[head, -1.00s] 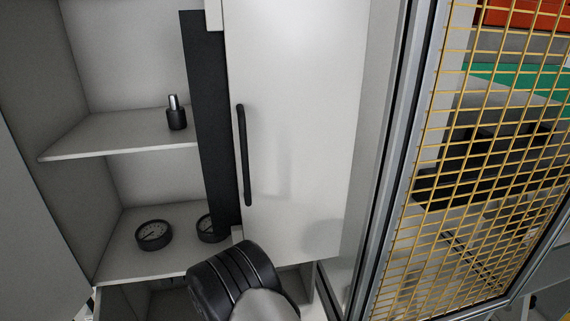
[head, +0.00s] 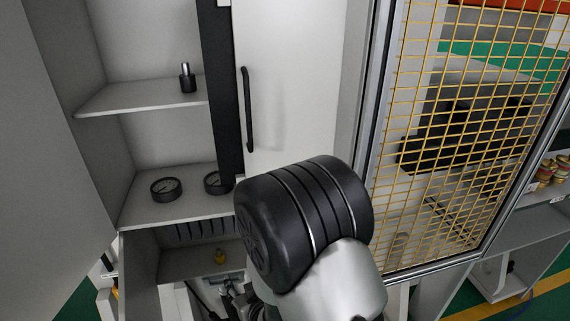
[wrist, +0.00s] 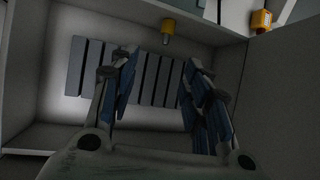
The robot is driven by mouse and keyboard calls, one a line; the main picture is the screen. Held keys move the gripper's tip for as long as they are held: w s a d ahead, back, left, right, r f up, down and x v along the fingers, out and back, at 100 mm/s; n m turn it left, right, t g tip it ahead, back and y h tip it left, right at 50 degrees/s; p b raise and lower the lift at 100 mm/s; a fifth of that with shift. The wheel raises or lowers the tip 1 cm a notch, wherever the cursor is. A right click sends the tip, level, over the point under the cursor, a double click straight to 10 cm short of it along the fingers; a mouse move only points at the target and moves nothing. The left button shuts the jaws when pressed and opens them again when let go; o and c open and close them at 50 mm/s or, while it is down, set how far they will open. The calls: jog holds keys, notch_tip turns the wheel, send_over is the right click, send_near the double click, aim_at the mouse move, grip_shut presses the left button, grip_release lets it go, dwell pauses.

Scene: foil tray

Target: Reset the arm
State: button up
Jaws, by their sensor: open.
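My arm's large black joint and grey link fill the lower middle of the head view. My gripper (wrist: 158,100) shows in the wrist view with its two blue-and-grey fingers apart and nothing between them. It faces into a light grey compartment, with a row of dark grey slats (wrist: 150,73) behind the fingers. The gripper is mostly hidden behind my arm there, low in the picture.
The cabinet's upper shelf (head: 130,100) holds a small black-and-silver item (head: 187,78). Two round gauges (head: 166,188) stand on the shelf below. A white door with a black handle (head: 248,110) is right of them. A yellow mesh fence (head: 460,150) stands at the right.

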jog(key=s+d+r+m+g+h, duration=0.1)
jog(key=s+d+r+m+h, duration=0.15)
jog(key=d+r, duration=0.55)
jog(key=s+d+r+m+g+h, duration=0.1)
jog(key=s+d+r+g, duration=0.15)
jog(key=d+r, duration=0.55)
jog(key=s+d+r+m+g+h, duration=0.1)
jog(key=s+d, duration=0.3)
jog(key=s, duration=0.5)
jog(key=s+d+r+g+h, duration=0.1)
jog(key=s+d+r, duration=0.3)
jog(key=s, duration=0.6)
jog(key=shift+d+r+m+g, duration=0.2)
jog(key=shift+d+m+g, duration=0.15)
jog(key=shift+d, duration=0.05)
jog(key=shift+w, duration=0.1)
jog(key=shift+c, duration=0.5)
